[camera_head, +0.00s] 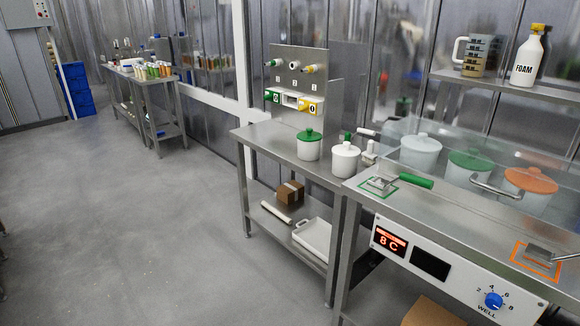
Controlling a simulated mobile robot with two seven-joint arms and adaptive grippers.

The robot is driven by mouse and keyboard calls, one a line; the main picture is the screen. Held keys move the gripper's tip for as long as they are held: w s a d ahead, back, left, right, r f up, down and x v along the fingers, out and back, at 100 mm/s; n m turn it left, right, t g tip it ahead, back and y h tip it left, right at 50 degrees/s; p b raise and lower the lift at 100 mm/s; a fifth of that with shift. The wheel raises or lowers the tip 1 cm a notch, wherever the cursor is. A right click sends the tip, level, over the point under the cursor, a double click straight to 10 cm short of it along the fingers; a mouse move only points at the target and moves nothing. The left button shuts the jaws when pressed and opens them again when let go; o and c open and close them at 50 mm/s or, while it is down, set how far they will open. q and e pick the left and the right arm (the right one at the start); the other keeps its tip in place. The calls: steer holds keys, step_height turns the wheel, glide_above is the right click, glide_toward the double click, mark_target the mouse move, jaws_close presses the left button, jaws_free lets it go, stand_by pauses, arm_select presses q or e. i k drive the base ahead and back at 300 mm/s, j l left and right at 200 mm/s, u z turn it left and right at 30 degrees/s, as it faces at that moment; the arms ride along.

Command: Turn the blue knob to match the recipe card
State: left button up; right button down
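The blue knob (494,300) sits low on the white front panel (458,286) of the steel counter at the right. The numbers 2, 4, 6 and 8 are printed around it, with WELL beneath. Its pointer is too small to read surely. A lit display (390,241) on the same panel reads 8 C in red, and a dark display (431,263) lies beside it. I cannot make out a recipe card. Neither of my grippers is in view.
On the counter (440,214) stand white-, green- and orange-lidded pots behind a clear guard, plus a green-handled tool (410,181). Left of it, a steel table (258,135) holds two lidded pots. A jug and FOAM bottle (526,58) stand on a shelf. The left floor is open.

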mark_target(493, 301)
steer(key=l+z, duration=0.15)
steer(key=z, duration=1.05)
steer(key=i+j, duration=0.05)
